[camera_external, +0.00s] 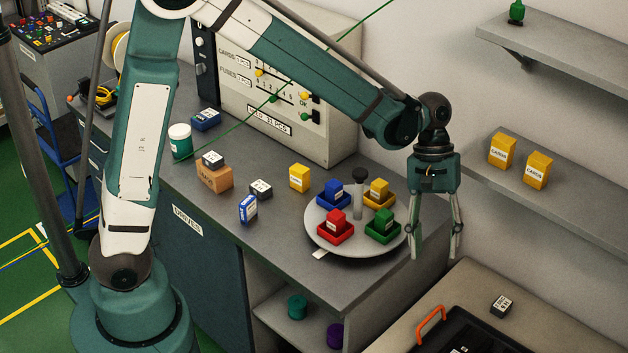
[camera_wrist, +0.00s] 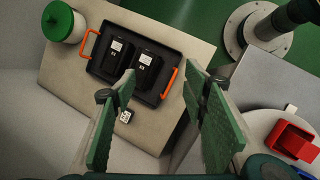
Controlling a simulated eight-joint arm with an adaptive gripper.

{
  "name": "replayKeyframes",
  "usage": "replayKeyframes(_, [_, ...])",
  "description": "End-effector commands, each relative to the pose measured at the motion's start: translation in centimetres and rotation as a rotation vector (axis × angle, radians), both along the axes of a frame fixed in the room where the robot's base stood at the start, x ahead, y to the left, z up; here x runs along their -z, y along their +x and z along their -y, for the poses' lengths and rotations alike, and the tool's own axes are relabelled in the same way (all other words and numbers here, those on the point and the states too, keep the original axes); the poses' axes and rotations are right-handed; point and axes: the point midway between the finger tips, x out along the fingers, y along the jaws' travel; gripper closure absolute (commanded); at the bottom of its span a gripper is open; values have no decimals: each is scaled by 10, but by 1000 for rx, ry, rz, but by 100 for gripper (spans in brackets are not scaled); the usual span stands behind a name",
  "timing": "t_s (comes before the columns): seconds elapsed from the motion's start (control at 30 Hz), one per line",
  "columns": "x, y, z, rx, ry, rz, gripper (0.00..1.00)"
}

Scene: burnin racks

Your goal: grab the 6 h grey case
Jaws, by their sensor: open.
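A small dark grey case with a white label (camera_external: 501,306) lies on the beige table at the lower right. It also shows in the wrist view (camera_wrist: 126,116), close beside the left finger in the picture. Two similar small dark cases stand on the grey bench: one (camera_external: 212,160) on a brown box, one (camera_external: 260,189) on the bench top. The label writing is too small to read, so I cannot tell which is 6 h. My gripper (camera_external: 435,256) is open and empty, fingers pointing down, above and apart from the beige table; its fingers also show in the wrist view (camera_wrist: 160,75).
A black tray (camera_external: 428,346) with orange handles holds two black labelled blocks (camera_wrist: 147,73). A green-lidded pot (camera_wrist: 60,24) stands beside it. A turntable (camera_external: 345,243) with coloured bins is left of my gripper. A wall shelf (camera_external: 580,200) with yellow boxes is at right.

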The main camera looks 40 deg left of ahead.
Motion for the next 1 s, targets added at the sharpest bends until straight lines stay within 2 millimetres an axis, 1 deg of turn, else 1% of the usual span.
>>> replayKeyframes(0.03, [-2, 13, -13, -56, 10, -6, 56])
replayKeyframes(0.17, [-8, 43, -45, -206, 40, -26, 56])
replayKeyframes(0.2, [-10, 52, -56, -252, 49, -32, 56])
replayKeyframes(0.37, [-18, 85, -99, -439, 82, -58, 56])
replayKeyframes(0.57, [-29, 124, -161, -683, 118, -95, 56])
replayKeyframes(0.6, [-32, 131, -174, -733, 125, -102, 56])
replayKeyframes(0.8, [-43, 159, -235, -959, 152, -140, 56])
replayKeyframes(1.0, [-49, 176, -286, -1126, 171, -166, 56])
